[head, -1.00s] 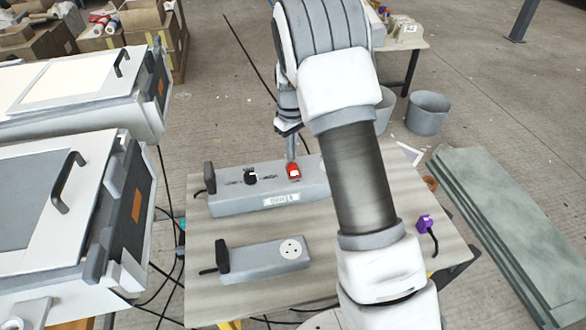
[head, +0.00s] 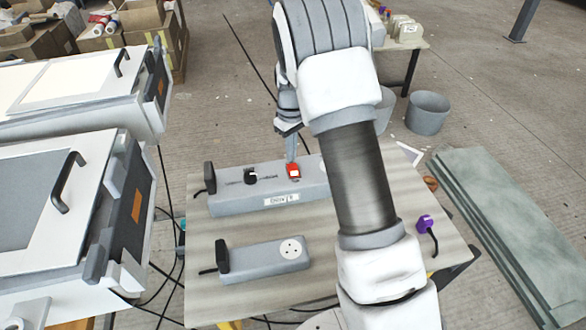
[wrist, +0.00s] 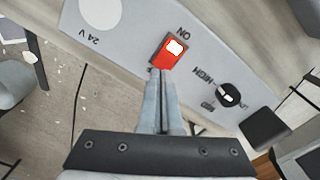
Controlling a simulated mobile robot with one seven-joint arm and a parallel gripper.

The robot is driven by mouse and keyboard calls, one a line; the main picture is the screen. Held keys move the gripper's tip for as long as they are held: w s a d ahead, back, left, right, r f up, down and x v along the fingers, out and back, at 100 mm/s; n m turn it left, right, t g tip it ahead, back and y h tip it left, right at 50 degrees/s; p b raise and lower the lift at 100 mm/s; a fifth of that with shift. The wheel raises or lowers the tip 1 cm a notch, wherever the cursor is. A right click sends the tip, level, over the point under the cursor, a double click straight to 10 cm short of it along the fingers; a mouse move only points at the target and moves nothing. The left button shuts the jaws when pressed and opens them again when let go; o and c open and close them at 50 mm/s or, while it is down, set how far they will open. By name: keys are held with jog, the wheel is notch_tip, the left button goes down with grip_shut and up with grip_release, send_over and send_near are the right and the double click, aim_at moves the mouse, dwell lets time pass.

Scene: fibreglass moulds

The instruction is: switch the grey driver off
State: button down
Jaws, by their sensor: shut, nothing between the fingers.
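The grey driver (head: 230,199) is a long box on the table with a label on its front. Its red rocker switch (head: 293,171) sits on the top face, and a black knob (head: 250,176) is to the left of it. In the wrist view the red switch (wrist: 168,54) has a white patch at the end near the ON lettering. My gripper (head: 291,158) is shut and empty, its tips at the switch. In the wrist view the shut fingertips (wrist: 160,74) are at the switch's edge away from ON; I cannot tell whether they touch it.
A second grey box with a round socket (head: 262,263) lies nearer on the table (head: 205,295). A purple plug (head: 425,223) is at the table's right. Mould equipment (head: 60,220) stands on the left. Green-grey sheets (head: 510,220) lie at right.

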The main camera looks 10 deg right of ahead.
jog(key=shift+f+b, duration=0.6)
jog(key=shift+f, duration=0.4)
dwell(0.4)
jog(key=shift+r, duration=0.1)
jog(key=shift+r+p, duration=2.5)
jog(key=shift+r, duration=0.95)
notch_tip(320, 180, up, 12)
jog(key=f+m+t+p, duration=0.1)
jog(key=p, duration=0.1)
send_over(292, 164)
jog(key=s, duration=0.5)
jog(key=s+r+m+t+p, duration=0.1)
jog(key=s+r+m+t, duration=0.1)
jog(key=s+r, duration=0.65)
jog(key=s+r+m+t+p, duration=0.1)
jog(key=s+r, duration=0.3)
jog(key=s, duration=0.5)
jog(key=s+r+m+t+p, duration=0.1)
jog(key=s+r+m+p, duration=0.1)
jog(key=s+r, duration=0.3)
jog(key=s, duration=0.3)
jog(key=shift+s+t+p, duration=0.3)
jog(key=shift+s+p, duration=0.1)
